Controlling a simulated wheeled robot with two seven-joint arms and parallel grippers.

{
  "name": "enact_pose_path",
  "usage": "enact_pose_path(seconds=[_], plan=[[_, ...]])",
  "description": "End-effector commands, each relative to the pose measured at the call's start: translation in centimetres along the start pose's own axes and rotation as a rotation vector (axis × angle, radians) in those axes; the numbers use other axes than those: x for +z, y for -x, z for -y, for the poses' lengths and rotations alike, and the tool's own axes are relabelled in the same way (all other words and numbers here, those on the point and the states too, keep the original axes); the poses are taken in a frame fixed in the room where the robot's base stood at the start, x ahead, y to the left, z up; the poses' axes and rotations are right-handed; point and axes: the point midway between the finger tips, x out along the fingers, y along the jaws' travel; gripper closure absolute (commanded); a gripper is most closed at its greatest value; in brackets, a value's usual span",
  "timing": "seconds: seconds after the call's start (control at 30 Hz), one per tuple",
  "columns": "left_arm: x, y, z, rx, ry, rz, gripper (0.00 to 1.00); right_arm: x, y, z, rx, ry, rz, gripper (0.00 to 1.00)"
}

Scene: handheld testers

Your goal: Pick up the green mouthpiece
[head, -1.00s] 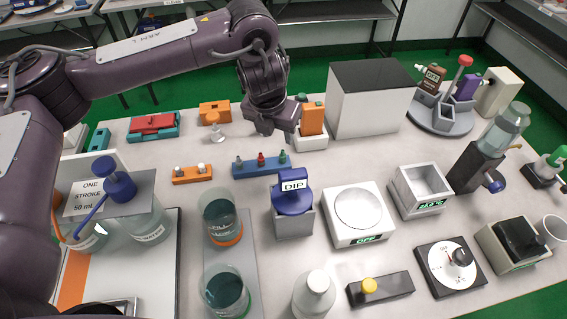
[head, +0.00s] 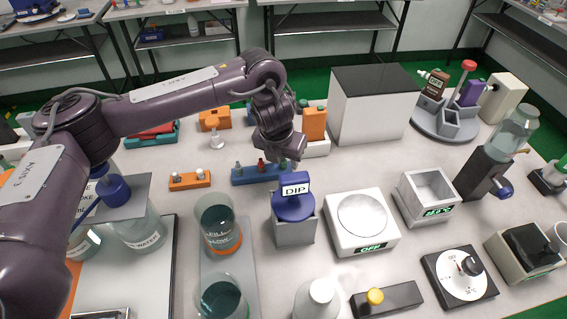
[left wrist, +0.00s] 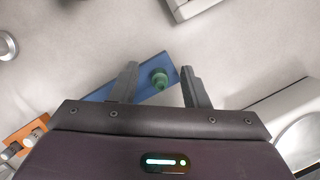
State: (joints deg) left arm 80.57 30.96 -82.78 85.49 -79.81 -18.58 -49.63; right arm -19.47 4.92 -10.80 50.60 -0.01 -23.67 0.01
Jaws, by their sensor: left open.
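The green mouthpiece (left wrist: 159,79) stands upright on a blue rack (left wrist: 98,97), near the rack's end. In the left wrist view it appears between the two fingers of my left gripper (left wrist: 157,86), which is open and empty. I cannot tell how far below the fingertips it is. In the head view my left gripper (head: 284,155) is over the right end of the blue rack (head: 248,175) and mostly hides the green mouthpiece. A red piece (head: 262,163) and a grey piece (head: 238,168) stand on the same rack. My right gripper is not in view.
A blue DIP block (head: 293,208) sits in a grey holder just in front of the rack. A white scale (head: 345,237) is to the right, an orange rack (head: 189,181) to the left. A large white box (head: 365,112) stands behind. Beakers stand front left.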

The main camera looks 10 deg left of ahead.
Motion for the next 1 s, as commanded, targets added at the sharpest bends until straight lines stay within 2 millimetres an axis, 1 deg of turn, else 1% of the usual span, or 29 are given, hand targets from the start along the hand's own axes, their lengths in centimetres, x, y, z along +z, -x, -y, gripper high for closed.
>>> enact_pose_path(seconds=[0.07,0.37,0.83,1.0], plan=[[0.00,0.02,0.01,0.000,0.000,0.000,0.60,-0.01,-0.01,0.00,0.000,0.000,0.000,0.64],[0.00,0.04,0.01,0.000,-0.001,0.000,0.99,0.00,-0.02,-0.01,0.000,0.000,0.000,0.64],[0.01,0.08,0.00,0.000,-0.001,0.000,1.00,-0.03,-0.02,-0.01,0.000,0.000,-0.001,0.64],[0.25,0.77,0.00,0.001,-0.002,0.001,1.00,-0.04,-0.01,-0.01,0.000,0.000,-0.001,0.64]])
